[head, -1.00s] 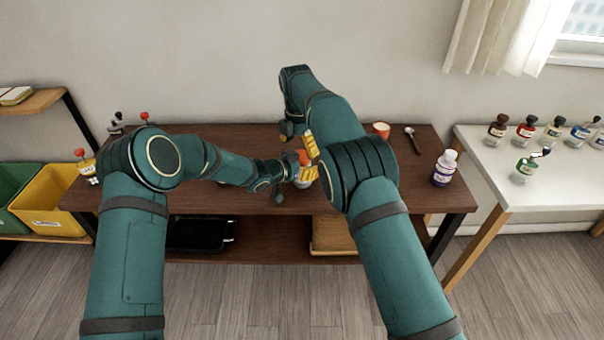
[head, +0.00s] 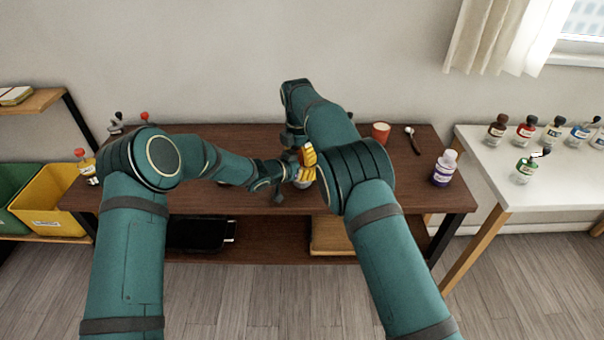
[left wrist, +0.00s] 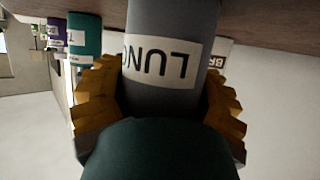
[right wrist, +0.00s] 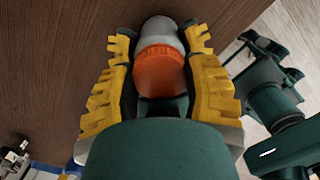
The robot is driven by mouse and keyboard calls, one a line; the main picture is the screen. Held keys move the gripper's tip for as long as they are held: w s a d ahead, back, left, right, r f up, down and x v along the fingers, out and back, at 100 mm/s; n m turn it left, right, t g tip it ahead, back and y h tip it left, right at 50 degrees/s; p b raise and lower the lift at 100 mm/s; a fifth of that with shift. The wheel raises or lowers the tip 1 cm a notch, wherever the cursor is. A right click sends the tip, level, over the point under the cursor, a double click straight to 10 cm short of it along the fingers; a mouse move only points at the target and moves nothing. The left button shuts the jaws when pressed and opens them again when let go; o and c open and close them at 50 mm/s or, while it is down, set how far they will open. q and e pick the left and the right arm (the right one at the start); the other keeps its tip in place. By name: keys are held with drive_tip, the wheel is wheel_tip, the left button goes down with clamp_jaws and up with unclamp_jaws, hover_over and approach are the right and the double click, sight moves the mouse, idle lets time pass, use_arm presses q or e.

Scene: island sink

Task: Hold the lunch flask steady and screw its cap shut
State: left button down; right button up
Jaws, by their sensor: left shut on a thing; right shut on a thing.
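The lunch flask (left wrist: 175,25) is grey with a white label and stands on the brown table. My left gripper (left wrist: 165,95) is shut around its body, one yellow finger on each side. The orange cap (right wrist: 161,74) sits at the top of the grey flask (right wrist: 158,33) in the right wrist view. My right gripper (right wrist: 160,60) is shut on the cap from above. In the head view the right gripper's yellow fingers (head: 307,158) hide the cap, and only a little of the flask (head: 303,184) shows. I cannot tell how far the cap is turned.
A red-topped bottle (head: 84,165) is at the left edge. A white table (head: 500,165) with several small bottles stands at the right.

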drive_tip(key=m, duration=0.3)
drive_tip(key=o, duration=1.2)
drive_tip(key=shift+o, duration=0.2)
drive_tip(key=shift+r, duration=0.1)
drive_tip(key=shift+s+a+r, duration=0.1)
drive_tip(key=shift+r, duration=2.05)
drive_tip(key=shift+o, duration=0.2)
